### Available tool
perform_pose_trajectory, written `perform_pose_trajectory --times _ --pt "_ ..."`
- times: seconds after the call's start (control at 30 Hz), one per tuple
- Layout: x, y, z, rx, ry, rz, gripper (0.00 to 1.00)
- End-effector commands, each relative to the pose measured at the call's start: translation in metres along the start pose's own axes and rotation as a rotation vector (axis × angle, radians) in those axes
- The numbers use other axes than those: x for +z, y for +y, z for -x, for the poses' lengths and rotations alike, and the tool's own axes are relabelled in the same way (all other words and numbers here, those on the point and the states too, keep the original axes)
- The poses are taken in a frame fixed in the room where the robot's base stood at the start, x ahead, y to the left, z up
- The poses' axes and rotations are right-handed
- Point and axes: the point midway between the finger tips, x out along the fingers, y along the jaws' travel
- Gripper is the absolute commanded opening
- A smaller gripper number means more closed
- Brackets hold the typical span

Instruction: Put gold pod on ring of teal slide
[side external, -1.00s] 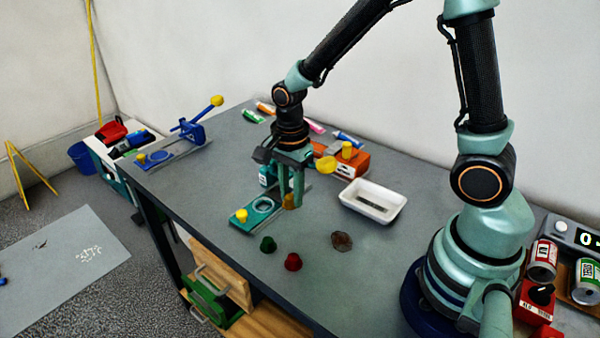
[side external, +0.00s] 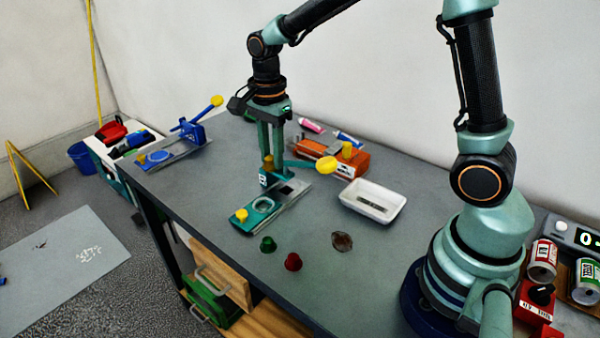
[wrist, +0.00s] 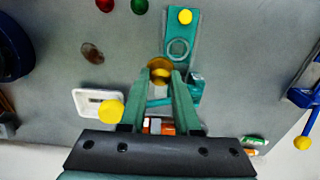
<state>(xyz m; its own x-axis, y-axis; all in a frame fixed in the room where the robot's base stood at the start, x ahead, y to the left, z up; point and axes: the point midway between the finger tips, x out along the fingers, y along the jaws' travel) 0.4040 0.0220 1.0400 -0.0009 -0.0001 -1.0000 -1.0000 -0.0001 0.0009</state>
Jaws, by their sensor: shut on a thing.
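My gripper (side external: 268,160) is shut on the gold pod (side external: 268,164) and holds it in the air, above the rear part of the teal slide (side external: 285,202). The pod also shows between the fingertips in the wrist view (wrist: 160,70). The slide's ring (side external: 262,205) is empty, near its front end beside a yellow knob (side external: 241,215). In the wrist view the ring (wrist: 179,49) lies just beyond the pod, up and to the right, apart from it. A teal lever with a yellow end (side external: 326,165) rises from the slide's rear.
A green pod (side external: 268,244) and a red pod (side external: 292,262) stand in front of the slide. A brown disc (side external: 342,241) and a white tray (side external: 373,204) lie to the right. An orange device (side external: 346,162) is behind, a blue slide (side external: 165,155) far left.

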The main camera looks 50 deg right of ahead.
Motion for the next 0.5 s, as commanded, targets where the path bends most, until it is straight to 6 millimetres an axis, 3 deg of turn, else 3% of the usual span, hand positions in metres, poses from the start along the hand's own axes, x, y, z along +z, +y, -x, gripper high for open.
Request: perform_pose_trajectory --times 0.1,0.23,0.5 --pt "-0.002 -0.018 -0.027 0.005 0.0 -0.001 0.04" --pt "-0.004 -0.031 -0.049 0.004 0.0 -0.001 0.04" --pt "-0.006 -0.041 -0.068 -0.001 0.0 -0.001 0.04"
